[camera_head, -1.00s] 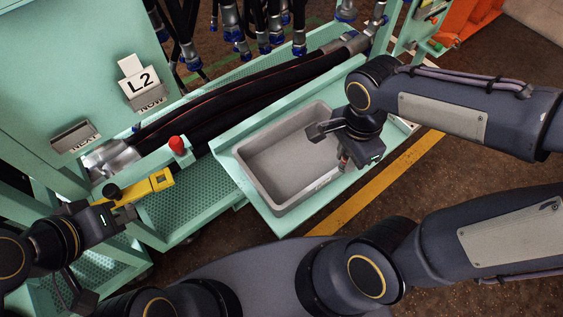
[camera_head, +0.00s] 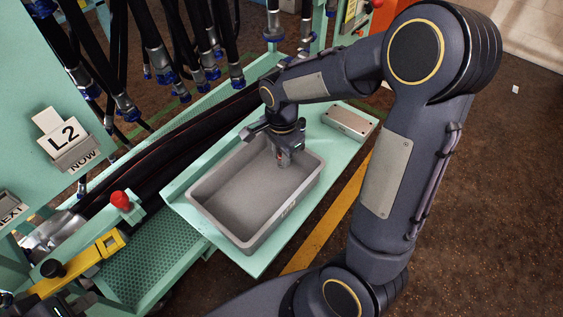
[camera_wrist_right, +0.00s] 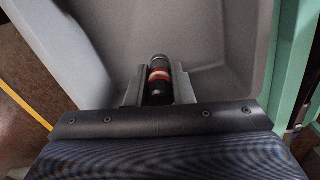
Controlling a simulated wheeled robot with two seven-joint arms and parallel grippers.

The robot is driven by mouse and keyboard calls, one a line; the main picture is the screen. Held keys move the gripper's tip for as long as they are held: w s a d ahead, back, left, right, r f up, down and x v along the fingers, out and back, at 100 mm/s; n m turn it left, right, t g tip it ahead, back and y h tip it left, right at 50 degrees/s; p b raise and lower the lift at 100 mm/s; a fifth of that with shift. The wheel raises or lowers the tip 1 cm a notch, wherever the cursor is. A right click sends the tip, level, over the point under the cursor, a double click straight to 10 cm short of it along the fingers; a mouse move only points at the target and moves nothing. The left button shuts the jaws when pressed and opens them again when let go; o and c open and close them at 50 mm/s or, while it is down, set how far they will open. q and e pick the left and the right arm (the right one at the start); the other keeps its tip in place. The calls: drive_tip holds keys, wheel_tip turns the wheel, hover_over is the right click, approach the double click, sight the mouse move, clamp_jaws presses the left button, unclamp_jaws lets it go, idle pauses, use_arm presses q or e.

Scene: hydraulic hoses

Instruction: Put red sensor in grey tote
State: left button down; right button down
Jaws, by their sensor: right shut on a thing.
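The red sensor (camera_wrist_right: 160,73), a dark cylinder with a red and pale band, is between the fingers of my right gripper (camera_wrist_right: 159,92). In the head view the sensor (camera_head: 283,158) hangs below my right gripper (camera_head: 282,150), over the inside of the grey tote (camera_head: 250,243) near its far right corner. I cannot tell whether it touches the tote floor. The tote otherwise looks empty; its wall also shows in the right wrist view (camera_wrist_right: 232,40). My left gripper (camera_head: 68,303) is at the bottom left, partly cut off beside a yellow part; its fingers do not show clearly.
The tote stands on a green shelf (camera_head: 257,264). A small grey box (camera_head: 349,121) lies on the shelf right of the tote. A red knob (camera_head: 121,200) and a yellow bar (camera_head: 75,267) are at left. Black hoses (camera_head: 150,160) run behind the tote.

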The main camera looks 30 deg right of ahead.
drive_tip(key=shift+f+b, duration=0.4)
drive_tip(key=shift+f, duration=1.2)
drive_tip(key=shift+f, duration=0.1)
drive_tip(key=shift+f, duration=0.15)
drive_tip(key=c, duration=1.3)
unclamp_jaws()
drive_tip(key=shift+o, duration=0.2)
